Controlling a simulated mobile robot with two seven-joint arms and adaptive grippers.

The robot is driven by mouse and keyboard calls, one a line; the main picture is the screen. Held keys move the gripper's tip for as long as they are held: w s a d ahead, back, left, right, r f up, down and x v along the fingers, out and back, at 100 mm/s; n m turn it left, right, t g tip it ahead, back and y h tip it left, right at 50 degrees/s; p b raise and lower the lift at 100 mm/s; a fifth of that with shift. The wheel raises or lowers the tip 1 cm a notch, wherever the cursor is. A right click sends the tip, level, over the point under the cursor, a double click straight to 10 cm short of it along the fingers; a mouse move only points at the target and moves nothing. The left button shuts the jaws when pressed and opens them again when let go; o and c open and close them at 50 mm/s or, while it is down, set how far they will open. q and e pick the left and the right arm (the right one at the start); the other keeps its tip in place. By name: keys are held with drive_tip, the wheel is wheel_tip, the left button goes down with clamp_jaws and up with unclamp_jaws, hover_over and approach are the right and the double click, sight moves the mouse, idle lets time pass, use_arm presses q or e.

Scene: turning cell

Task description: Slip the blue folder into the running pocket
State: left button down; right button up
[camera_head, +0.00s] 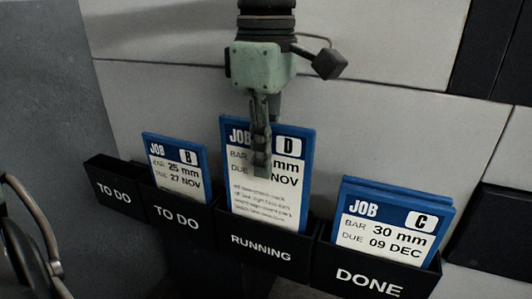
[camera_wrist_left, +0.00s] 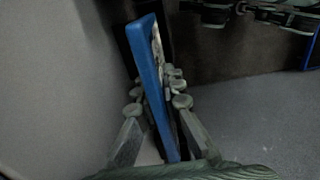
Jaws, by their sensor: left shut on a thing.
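The blue folder marked JOB D (camera_head: 292,205) stands nearly upright at the running pocket (camera_head: 262,248), a black holder labelled RUNNING. Its lower edge is hidden behind the pocket's front wall; how deep it sits cannot be told. My left gripper (camera_head: 261,160) comes down from above and is shut on this folder, one finger across its printed face. In the left wrist view the folder's blue edge (camera_wrist_left: 150,75) lies between the fingers.
Left of the running pocket are two TO DO pockets: the outer (camera_head: 112,192) looks empty, the nearer (camera_head: 176,217) holds the JOB B folder (camera_head: 178,168). At right, the DONE pocket (camera_head: 365,280) holds the JOB C folder (camera_head: 390,224) with another blue folder behind.

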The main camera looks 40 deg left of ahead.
use_arm(q)
drive_tip(key=shift+f, duration=0.2)
idle(0.4)
wheel_tip(320, 180, down, 3)
drive_tip(key=b, duration=0.2)
drive_tip(key=shift+r+b, duration=0.15)
drive_tip(key=shift+b, duration=0.25)
drive_tip(key=c, duration=1.1)
unclamp_jaws()
drive_tip(key=shift+r, duration=0.1)
